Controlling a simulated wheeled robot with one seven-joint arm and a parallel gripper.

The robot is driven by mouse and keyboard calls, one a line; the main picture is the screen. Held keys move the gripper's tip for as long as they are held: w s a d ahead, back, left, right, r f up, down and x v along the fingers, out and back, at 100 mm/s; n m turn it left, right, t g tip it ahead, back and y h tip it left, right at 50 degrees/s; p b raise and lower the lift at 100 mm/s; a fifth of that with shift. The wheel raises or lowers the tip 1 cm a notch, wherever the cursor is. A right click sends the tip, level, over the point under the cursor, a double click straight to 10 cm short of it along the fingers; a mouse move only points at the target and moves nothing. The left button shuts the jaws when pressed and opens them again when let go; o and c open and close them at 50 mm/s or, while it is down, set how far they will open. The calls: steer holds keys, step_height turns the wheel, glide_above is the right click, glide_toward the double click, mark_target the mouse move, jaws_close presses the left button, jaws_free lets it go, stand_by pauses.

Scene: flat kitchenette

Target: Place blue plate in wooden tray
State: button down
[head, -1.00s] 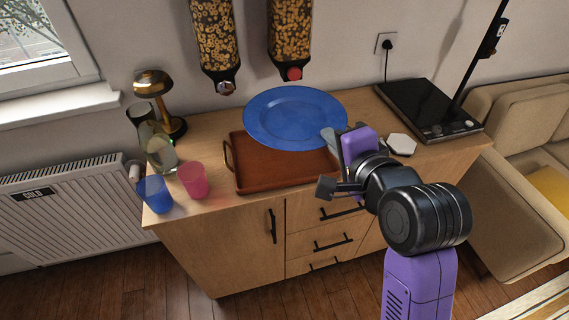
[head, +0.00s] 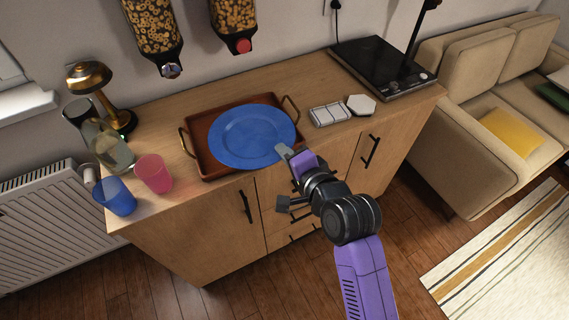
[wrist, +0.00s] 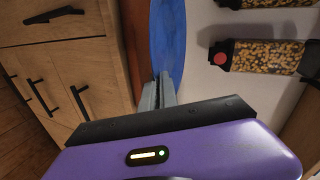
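The round blue plate (head: 252,137) lies over the wooden tray (head: 211,119), inside most of its outline. Its front right edge reaches the tray's rim near my gripper. I cannot tell whether the plate touches the tray floor. The reddish-brown tray sits on the cabinet top, with a handle at each end. My gripper (head: 283,152) is at the plate's front right edge. In the wrist view the fingers (wrist: 159,92) are close together on the rim of the plate (wrist: 168,40), which appears pinched between them.
A pink cup (head: 154,174), a blue cup (head: 115,197), a glass jug (head: 108,148) and a gold lamp (head: 92,82) stand left of the tray. A white sectioned dish (head: 330,115), a white hexagonal piece (head: 361,105) and a black hob (head: 380,66) are right. Cereal dispensers (head: 152,30) hang above.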

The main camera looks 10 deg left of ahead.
steer(key=shift+f, duration=2.2)
steer(key=shift+f, duration=0.2)
steer(key=c, duration=2)
jaws_free()
steer(key=shift+f, duration=0.15)
steer(key=shift+c, duration=0.2)
steer(key=o, duration=0.4)
steer(key=v, duration=1.2)
steer(key=shift+r+b, duration=0.3)
steer(key=shift+b, duration=0.15)
